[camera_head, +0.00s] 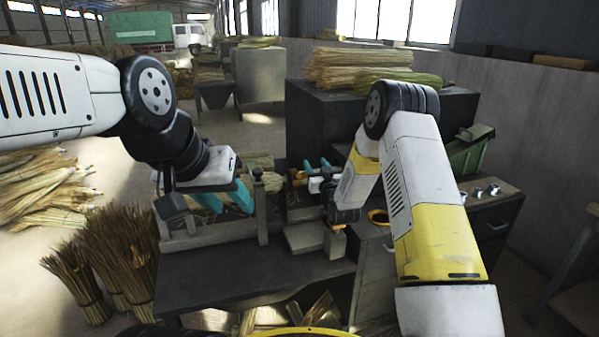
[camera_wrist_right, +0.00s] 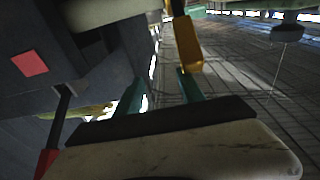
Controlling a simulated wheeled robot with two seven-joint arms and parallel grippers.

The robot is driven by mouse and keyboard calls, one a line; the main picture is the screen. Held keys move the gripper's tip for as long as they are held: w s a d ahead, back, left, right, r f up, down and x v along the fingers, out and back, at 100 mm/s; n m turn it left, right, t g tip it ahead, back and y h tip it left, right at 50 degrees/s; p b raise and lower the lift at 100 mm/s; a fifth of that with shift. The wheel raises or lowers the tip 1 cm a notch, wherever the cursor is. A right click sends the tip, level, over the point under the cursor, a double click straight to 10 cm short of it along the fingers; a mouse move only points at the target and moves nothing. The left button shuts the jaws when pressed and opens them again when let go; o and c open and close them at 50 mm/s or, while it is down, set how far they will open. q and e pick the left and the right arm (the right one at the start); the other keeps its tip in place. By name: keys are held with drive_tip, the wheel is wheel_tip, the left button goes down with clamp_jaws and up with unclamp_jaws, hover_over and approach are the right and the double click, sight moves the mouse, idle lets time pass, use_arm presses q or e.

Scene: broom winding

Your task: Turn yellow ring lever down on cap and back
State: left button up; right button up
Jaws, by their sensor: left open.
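A small yellow-orange part (camera_head: 297,178) sits at the winding machine beside my right fingertips. In the right wrist view a yellow piece (camera_wrist_right: 187,42) on a dark rod lies just beyond the right-hand fingertip; I cannot tell whether they touch. I cannot make out a ring shape or cap there. My right gripper (camera_head: 309,176) reaches in from the right; it also shows in the right wrist view (camera_wrist_right: 158,78), its teal fingers apart with nothing clearly between them. My left gripper (camera_head: 228,202) is open, teal fingers pointing down, over the left trough, left of the upright post.
The wooden trough (camera_head: 185,240) holds straw, with a post (camera_head: 261,210) at its right end. An orange ring (camera_head: 378,217) lies on the bench behind my right arm. Straw bundles (camera_head: 360,70) lie on the dark cabinet. Straw sheaves (camera_head: 110,260) stand on the floor at left.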

drive_tip(key=v, duration=0.5)
drive_tip(key=shift+s+d+f, duration=0.15)
drive_tip(key=shift+s, duration=0.1)
idle(0.5)
drive_tip(key=v, duration=0.7)
drive_tip(key=shift+s+d, duration=0.2)
drive_tip(key=shift+s, duration=0.2)
